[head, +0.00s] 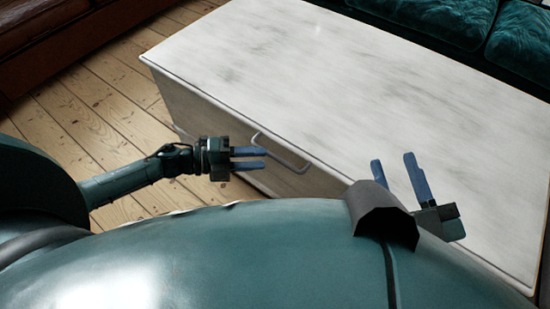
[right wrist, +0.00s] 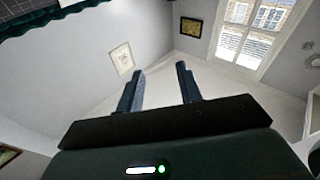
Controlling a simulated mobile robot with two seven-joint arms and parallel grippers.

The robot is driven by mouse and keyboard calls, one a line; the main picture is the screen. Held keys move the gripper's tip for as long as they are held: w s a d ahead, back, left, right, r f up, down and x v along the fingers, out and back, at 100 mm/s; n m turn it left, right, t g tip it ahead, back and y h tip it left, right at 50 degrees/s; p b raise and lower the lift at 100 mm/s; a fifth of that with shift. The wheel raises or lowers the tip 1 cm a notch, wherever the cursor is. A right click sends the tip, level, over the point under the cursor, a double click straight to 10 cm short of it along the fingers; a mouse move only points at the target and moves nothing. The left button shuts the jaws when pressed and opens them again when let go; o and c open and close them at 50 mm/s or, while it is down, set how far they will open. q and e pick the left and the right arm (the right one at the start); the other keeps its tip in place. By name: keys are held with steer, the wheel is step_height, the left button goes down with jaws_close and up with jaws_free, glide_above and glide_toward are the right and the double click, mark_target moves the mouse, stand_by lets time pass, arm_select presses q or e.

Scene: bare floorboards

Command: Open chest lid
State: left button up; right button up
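The chest is a long box with a pale, grey-streaked lid (head: 340,85) that lies flat and closed. A thin metal handle (head: 280,152) sticks out from its front side. My left gripper (head: 266,158) is open, its two blue fingers apart and pointing right, close to the left end of the handle; I cannot tell whether they touch it. My right gripper (head: 393,170) is open and empty, its fingers pointing up in front of the lid's right part. In the right wrist view its fingers (right wrist: 160,88) are apart with nothing between them.
Teal cushions (head: 440,20) lie behind the chest at the top right. Bare floorboards (head: 110,95) are clear to the left of the chest. A dark brown piece of furniture (head: 40,35) stands at the top left. The right wrist view shows walls, pictures and a window (right wrist: 255,30).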

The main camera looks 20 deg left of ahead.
arm_select(q)
steer(key=x, duration=0.5)
steer(key=shift+w+d+b, duration=0.1)
steer(key=shift+b, duration=0.3)
jaws_close()
